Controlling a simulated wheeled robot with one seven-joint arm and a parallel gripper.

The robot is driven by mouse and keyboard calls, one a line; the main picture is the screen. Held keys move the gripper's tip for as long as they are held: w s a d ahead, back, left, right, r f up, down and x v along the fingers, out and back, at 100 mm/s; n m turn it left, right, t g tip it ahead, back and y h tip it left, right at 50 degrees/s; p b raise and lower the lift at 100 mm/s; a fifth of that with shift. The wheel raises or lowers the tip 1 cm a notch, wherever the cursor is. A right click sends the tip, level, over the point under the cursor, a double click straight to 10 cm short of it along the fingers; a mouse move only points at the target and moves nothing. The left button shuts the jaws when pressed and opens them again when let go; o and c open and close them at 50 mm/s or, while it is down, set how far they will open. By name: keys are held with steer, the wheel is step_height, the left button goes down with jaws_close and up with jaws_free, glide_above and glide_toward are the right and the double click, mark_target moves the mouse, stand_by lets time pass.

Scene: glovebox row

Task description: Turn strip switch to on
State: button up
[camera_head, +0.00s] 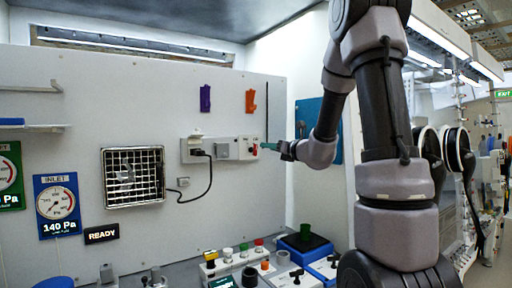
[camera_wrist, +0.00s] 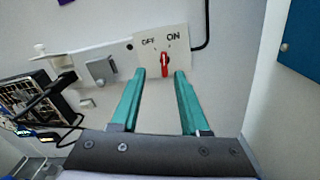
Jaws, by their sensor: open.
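The strip switch is a red handle (camera_wrist: 165,64) on a pale plate (camera_wrist: 176,42) marked OFF on the left and ON on the right. The handle looks close to upright in the wrist view; I cannot tell which mark it is set to. In the head view the red switch (camera_head: 254,149) is at the right end of the white wall strip (camera_head: 223,149). My gripper (camera_wrist: 160,75) is open, its two green fingers on either side of the handle. Gaps show between handle and fingers. In the head view my gripper (camera_head: 268,147) reaches the switch from the right.
Purple (camera_head: 205,98) and orange (camera_head: 251,100) hooks are above. A barred vent (camera_head: 133,175) is at left. Several knobs and boxes stand on the bench below.

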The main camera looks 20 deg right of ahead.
mark_target(256, 145)
steer(key=shift+n+h, duration=0.3)
steer(key=shift+n, duration=0.5)
steer(key=x, duration=1)
steer(key=shift+w, duration=0.4)
jaws_close()
